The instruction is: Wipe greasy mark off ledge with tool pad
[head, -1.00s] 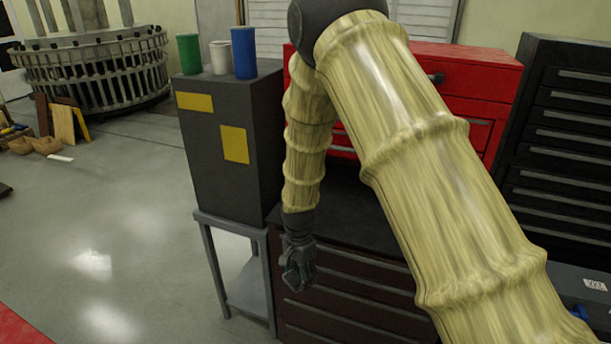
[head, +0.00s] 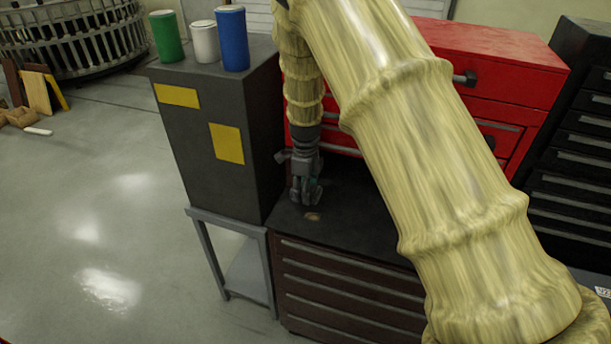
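The ledge (head: 352,222) is the dark flat top of a brown drawer cabinet, in front of a red tool chest. A small tan-brown mark (head: 312,217) shows on it near its front left edge. My gripper (head: 306,200) points down just behind the mark, with its fingertips close to the ledge surface; I cannot tell whether they touch it. A small teal patch shows between the fingers, too small to identify. I cannot make out a tool pad, nor whether the fingers are open or shut.
A dark grey cabinet (head: 240,105) with yellow labels stands close left of my gripper, carrying green (head: 166,36), white (head: 205,42) and blue (head: 232,40) canisters. The red chest (head: 495,75) rises behind the ledge. My arm hides much of the ledge's right side.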

